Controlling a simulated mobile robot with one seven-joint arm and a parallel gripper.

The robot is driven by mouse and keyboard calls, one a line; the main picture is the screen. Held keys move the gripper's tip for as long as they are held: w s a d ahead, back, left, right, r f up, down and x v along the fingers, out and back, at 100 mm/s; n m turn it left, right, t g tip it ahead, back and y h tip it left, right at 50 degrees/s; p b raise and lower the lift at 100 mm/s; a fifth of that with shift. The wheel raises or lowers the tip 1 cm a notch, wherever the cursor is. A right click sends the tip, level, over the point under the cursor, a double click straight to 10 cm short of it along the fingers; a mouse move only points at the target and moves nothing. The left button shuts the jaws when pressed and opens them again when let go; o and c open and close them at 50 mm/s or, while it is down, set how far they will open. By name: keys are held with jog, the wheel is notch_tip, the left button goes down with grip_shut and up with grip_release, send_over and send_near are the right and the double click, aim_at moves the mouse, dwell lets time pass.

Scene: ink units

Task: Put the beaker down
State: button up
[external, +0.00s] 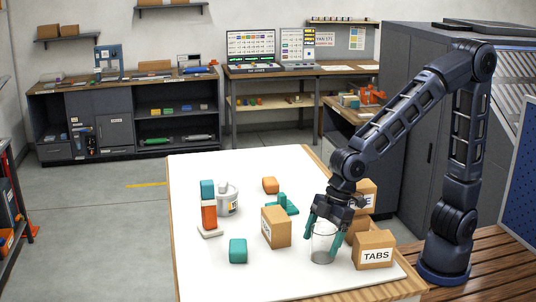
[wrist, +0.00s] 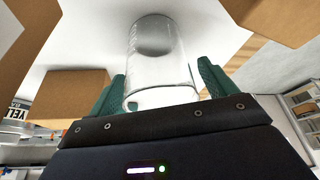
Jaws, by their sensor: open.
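The clear glass beaker (external: 321,247) stands upright on the white tabletop in the external view. It also shows in the wrist view (wrist: 160,65), between the two teal fingers. My gripper (external: 323,235) is open around the beaker, with one finger at each side. In the wrist view, gaps show between the fingers (wrist: 160,85) and the glass.
Cardboard boxes stand close by: a TABS box (external: 373,255) to the right and another box (external: 276,230) to the left. The table's front left is clear.

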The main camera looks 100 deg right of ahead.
jog(key=v, duration=1.2)
jog(key=shift+s+r, duration=0.1)
